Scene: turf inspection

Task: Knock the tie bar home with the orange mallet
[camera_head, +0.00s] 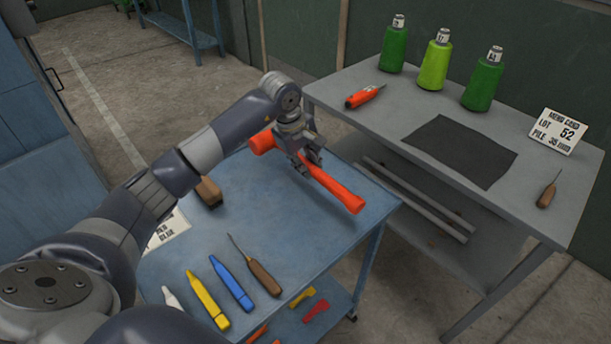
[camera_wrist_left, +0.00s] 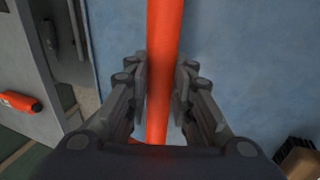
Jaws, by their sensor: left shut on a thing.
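The orange mallet (camera_head: 338,188) is held over the blue table, its long shaft slanting down to the right in the head view. Its thicker end (camera_head: 262,142) shows beyond the gripper at upper left. My left gripper (camera_head: 306,160) is shut around the shaft. In the left wrist view the orange shaft (camera_wrist_left: 164,40) runs upright between the two fingers of my left gripper (camera_wrist_left: 160,78). Two long grey bars (camera_head: 425,205) lie on the shelf under the grey table; I cannot tell whether either is the tie bar. My right gripper is not in view.
The blue table (camera_head: 215,238) holds a brush (camera_head: 209,191), an awl (camera_head: 262,277), and blue (camera_head: 232,283) and yellow (camera_head: 206,300) tools. The grey table (camera_head: 345,80) at right carries green cones, a dark mat (camera_head: 462,150), an orange-red tool (camera_head: 364,96) and a sign (camera_head: 558,130).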

